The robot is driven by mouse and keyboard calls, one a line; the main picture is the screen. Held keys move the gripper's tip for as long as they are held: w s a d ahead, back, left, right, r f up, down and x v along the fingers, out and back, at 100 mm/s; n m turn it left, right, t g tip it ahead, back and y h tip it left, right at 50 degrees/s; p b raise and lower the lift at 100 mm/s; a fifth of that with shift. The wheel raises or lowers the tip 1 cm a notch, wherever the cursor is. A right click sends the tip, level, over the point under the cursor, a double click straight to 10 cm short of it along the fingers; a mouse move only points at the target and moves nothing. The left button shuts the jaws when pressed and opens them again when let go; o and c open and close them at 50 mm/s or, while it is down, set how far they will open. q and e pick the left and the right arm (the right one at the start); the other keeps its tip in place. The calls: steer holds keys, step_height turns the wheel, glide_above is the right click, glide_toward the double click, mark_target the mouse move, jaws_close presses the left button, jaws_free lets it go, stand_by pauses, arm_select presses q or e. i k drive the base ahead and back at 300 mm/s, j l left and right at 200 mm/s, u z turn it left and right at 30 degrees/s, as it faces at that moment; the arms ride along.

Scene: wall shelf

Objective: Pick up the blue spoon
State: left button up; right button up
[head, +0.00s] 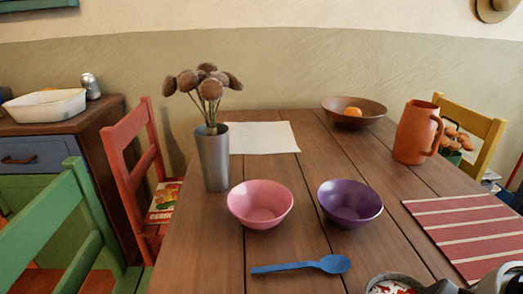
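The blue spoon (302,266) lies flat on the wooden table (205,262) near its front edge. Its bowl end points right and its handle points left. It lies in front of the pink bowl (260,205) and the purple bowl (350,204), apart from both. Nothing covers the spoon. I see neither gripper clearly in the head view. Grey and dark shapes are cut off at the bottom right corner, and I cannot tell whether they belong to my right arm.
An orange pitcher (413,133), a brown bowl (354,113) and a striped mat (468,230) are farther right. A red chair (128,125) and a green chair (68,235) stand left. The table left of the spoon is clear.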

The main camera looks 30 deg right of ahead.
mark_target(335, 264)
steer(key=k+l+z, duration=0.1)
steer(key=z, duration=0.35)
steer(key=k+l+z, duration=0.1)
steer(key=z, duration=0.35)
